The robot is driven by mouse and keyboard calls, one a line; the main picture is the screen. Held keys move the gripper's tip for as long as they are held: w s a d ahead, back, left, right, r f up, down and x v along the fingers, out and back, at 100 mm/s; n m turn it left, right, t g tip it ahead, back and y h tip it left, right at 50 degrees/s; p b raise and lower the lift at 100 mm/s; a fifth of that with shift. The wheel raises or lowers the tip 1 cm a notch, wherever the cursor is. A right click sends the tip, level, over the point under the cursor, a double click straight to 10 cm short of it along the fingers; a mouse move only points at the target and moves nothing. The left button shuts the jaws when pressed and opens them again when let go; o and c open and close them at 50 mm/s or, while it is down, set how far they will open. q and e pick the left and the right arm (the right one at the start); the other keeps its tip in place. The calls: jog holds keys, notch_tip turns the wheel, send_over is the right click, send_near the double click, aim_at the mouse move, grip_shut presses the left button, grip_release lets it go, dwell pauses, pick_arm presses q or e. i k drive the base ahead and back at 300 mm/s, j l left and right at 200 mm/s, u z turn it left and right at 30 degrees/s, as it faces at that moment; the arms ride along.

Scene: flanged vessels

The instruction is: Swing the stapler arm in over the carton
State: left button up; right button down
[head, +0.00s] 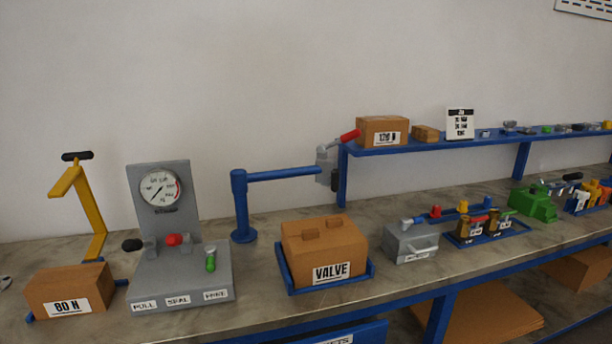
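The stapler arm (285,174) is a blue horizontal bar on a blue post (241,207) that stands on the bench. It points right, behind the carton. At its right end hangs a grey stapler head (327,167) with a red handle (350,135), close to the shelf's upright. The brown carton (325,245), labelled VALVE, sits in a blue tray (331,286) in front of the arm. Its top shows two raised brown pieces. Neither of my grippers shows in the head view.
Left stand a grey gauge panel (160,187), a box labelled 80 N (69,290) and a yellow stand (93,200). A grey toolbox (411,243) is right of the carton. A blue shelf (420,146) holds a 120 N box (383,130). Bare bench lies between panel and tray.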

aim_at(325, 170)
jog(key=i+l+u, duration=0.15)
jog(key=l, duration=0.2)
jog(key=i+l+u, duration=0.15)
jog(key=l, duration=0.2)
jog(key=i+l+u, duration=0.15)
jog(key=l, duration=0.2)
jog(key=i, duration=0.05)
